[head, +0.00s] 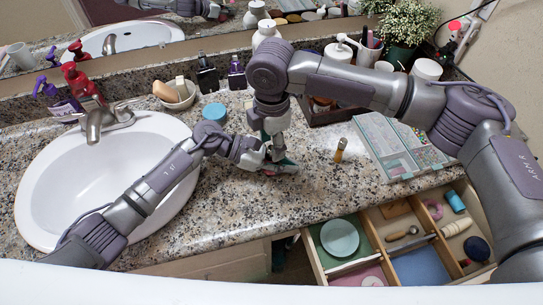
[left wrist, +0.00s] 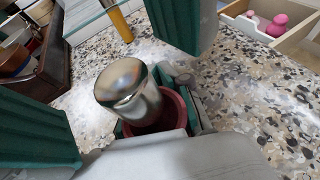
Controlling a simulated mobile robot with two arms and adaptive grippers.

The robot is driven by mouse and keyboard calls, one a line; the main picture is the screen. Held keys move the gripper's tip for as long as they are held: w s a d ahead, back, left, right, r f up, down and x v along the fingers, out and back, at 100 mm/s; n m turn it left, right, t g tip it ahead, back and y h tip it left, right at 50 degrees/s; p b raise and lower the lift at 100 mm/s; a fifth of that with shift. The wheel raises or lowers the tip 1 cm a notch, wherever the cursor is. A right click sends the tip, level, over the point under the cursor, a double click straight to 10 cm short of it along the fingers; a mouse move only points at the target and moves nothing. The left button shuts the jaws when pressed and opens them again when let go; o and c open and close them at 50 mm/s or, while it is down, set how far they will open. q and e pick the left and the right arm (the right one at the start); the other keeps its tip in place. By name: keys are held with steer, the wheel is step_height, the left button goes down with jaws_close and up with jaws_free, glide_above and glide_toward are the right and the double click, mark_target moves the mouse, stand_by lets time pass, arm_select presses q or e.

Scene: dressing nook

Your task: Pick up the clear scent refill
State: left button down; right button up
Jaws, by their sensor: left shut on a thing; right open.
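My left gripper (head: 279,167) is low over the counter, shut on a dark red holder (left wrist: 174,112). A shiny silver cylinder (left wrist: 130,88) stands up from this holder in the left wrist view. My right gripper (head: 272,139) comes down from above, just over the left one. Its open green-padded fingers show on either side of the silver cylinder in the left wrist view, apart from it. An amber vial (head: 340,150) with a dark top stands on the counter to the right; it also shows in the left wrist view (left wrist: 121,25). I cannot make out a clear refill.
A clear-lidded case (head: 382,147) lies right of the vial. An open, divided drawer (head: 322,262) juts out below the counter's front edge. The sink (head: 60,195) is at left, a blue round jar (head: 214,112) behind. A dark tray (head: 322,117) stands behind the vial.

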steer(key=c, duration=0.9)
arm_select(q)
steer(key=c, duration=1)
jaws_free()
arm_select(e)
step_height(320, 180, up, 10)
